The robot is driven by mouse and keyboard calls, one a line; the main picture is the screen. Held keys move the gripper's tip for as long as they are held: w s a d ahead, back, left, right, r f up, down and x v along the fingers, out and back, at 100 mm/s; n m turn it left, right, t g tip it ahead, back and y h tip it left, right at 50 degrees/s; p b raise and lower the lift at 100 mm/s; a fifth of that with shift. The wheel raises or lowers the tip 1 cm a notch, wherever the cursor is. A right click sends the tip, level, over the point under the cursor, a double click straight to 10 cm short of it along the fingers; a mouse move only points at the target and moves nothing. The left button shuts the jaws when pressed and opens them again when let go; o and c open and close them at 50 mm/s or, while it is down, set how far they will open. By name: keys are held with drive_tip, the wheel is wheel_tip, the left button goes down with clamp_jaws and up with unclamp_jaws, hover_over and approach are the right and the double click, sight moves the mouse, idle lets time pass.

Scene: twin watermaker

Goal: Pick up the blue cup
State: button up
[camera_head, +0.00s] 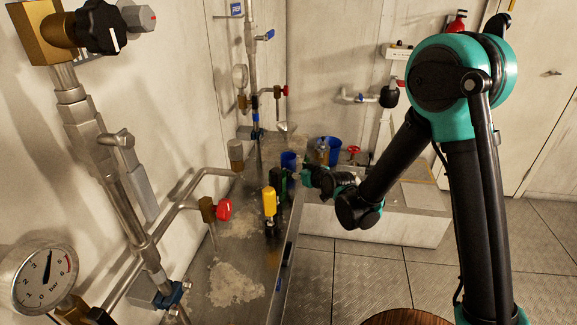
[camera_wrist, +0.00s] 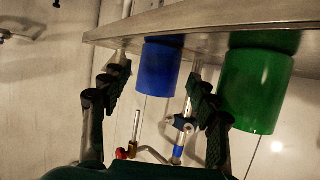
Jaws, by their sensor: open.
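The blue cup (camera_head: 289,160) stands on the metal bench top in the head view. In the wrist view, which looks upside down, the blue cup (camera_wrist: 160,70) shows between the two fingertips of my gripper (camera_wrist: 158,76). My gripper is open, with a finger to each side of the cup in the picture. I cannot tell how far the cup lies beyond the fingertips, and I see no clear contact. In the head view my gripper (camera_head: 292,179) is small and dark, at the bench edge close to the cup.
A green cup (camera_wrist: 256,90) stands beside the blue cup, close to my right finger in the wrist view. A yellow-handled valve (camera_head: 270,201) and a red-handled valve (camera_head: 223,209) are nearer on the bench. A larger blue container (camera_head: 334,147) is behind my wrist.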

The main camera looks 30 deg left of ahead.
sight(292, 166)
drive_tip(key=x, duration=0.5)
drive_tip(key=shift+a, duration=0.15)
drive_tip(key=shift+c, duration=0.2)
drive_tip(key=c, duration=0.9)
drive_tip(key=shift+r, duration=0.2)
